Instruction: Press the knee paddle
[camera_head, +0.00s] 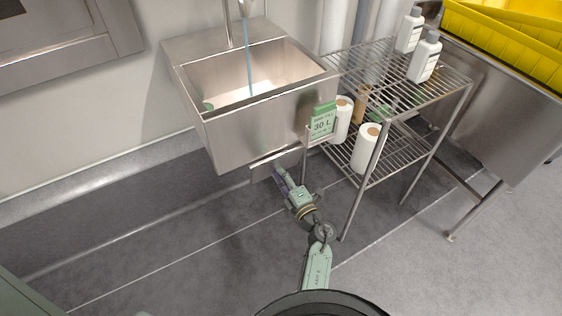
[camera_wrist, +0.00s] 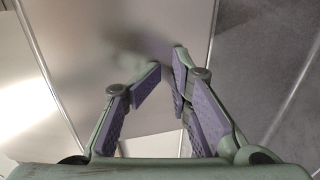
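The knee paddle (camera_head: 261,171) appears as a pale metal plate below the front of the steel sink (camera_head: 240,137), largely hidden by the sink and my arm. In the wrist view a broad, smooth metal panel (camera_wrist: 110,30), probably the paddle, fills the space ahead of my gripper. My gripper (camera_head: 279,172) is low under the sink's front edge, at the plate. In the wrist view, my gripper (camera_wrist: 166,62) has a narrow gap between its purple-padded fingertips and holds nothing. The fingertips are at or very close to the panel; contact cannot be told. A blue water stream (camera_head: 248,70) runs from the faucet into the basin.
A wire rack (camera_head: 398,97) with bottles and paper rolls stands right of the sink, its front leg close to my arm. A steel table with yellow crates (camera_head: 510,35) is farther right. Floor left is clear.

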